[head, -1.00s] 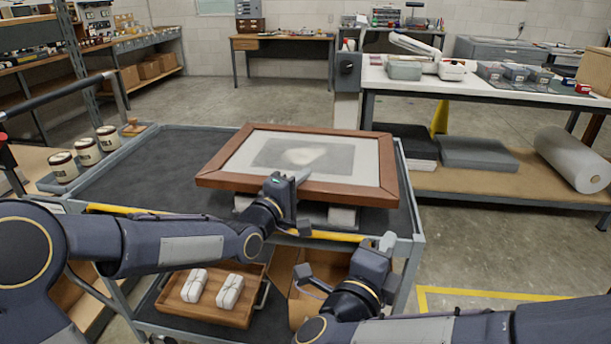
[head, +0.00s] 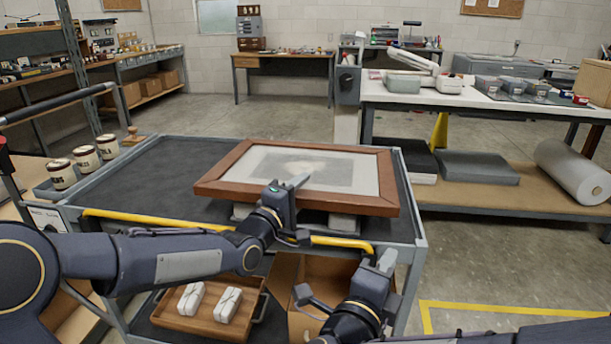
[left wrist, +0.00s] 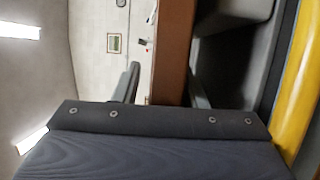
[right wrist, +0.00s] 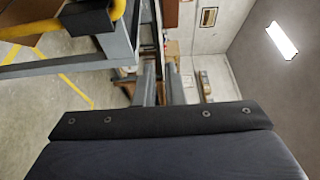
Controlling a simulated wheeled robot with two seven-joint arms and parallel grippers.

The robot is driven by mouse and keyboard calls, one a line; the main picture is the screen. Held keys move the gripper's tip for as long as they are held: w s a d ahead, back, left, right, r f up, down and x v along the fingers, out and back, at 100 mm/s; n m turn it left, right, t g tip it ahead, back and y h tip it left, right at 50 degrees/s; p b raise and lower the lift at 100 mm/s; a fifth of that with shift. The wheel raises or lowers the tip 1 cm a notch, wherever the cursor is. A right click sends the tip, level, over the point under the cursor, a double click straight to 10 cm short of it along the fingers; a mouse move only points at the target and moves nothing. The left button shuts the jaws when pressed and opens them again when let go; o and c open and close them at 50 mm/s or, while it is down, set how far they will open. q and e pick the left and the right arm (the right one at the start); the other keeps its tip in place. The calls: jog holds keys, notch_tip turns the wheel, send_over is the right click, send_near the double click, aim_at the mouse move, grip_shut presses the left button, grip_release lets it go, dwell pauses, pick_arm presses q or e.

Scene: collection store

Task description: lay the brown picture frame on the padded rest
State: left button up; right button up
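The brown picture frame (head: 225,188) lies flat at the right of the cart top, its near edge facing me. Pale grey blocks (head: 343,223) show under its near side and seem to be the padded rest; contact is hidden. My left gripper (head: 290,186) is at the middle of the near edge. In the left wrist view its fingers (left wrist: 160,88) stand apart on either side of the brown edge (left wrist: 172,50), with a gap on the left. My right gripper (head: 388,258) is below the cart's near right corner, empty, fingers close together in the right wrist view (right wrist: 160,85).
The cart top (head: 165,180) is clear left of the frame. A yellow bar (head: 150,220) runs along its near side. Several jars (head: 85,158) stand at its left. A tray (head: 180,317) with white bundles is below. A bench (head: 480,105) with grey foam (head: 478,167) stands right.

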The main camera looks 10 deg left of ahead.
pick_arm(q)
jog(key=shift+o, duration=0.8)
notch_tip(320, 180, down, 4)
jog(key=shift+s+a+r+g, duration=0.1)
jog(key=shift+g, duration=0.3)
pick_arm(e)
jog(key=shift+o, duration=0.9)
jog(key=shift+f, duration=0.2)
pick_arm(q)
jog(key=shift+s+a, duration=0.1)
jog(key=shift+s, duration=0.15)
jog(key=shift+t, duration=0.4)
jog(key=s, duration=0.2)
jog(key=s+a+r, duration=0.1)
jog(key=s, duration=0.1)
jog(key=s+a+r, duration=0.1)
jog(key=s, duration=0.1)
jog(key=shift+s+a+r, duration=0.15)
jog(key=shift+a+r, duration=0.1)
jog(key=shift+s+r, duration=0.25)
pick_arm(e)
jog(key=shift+w+a, duration=0.1)
jog(key=shift+w, duration=0.2)
pick_arm(q)
jog(key=shift+r, duration=0.1)
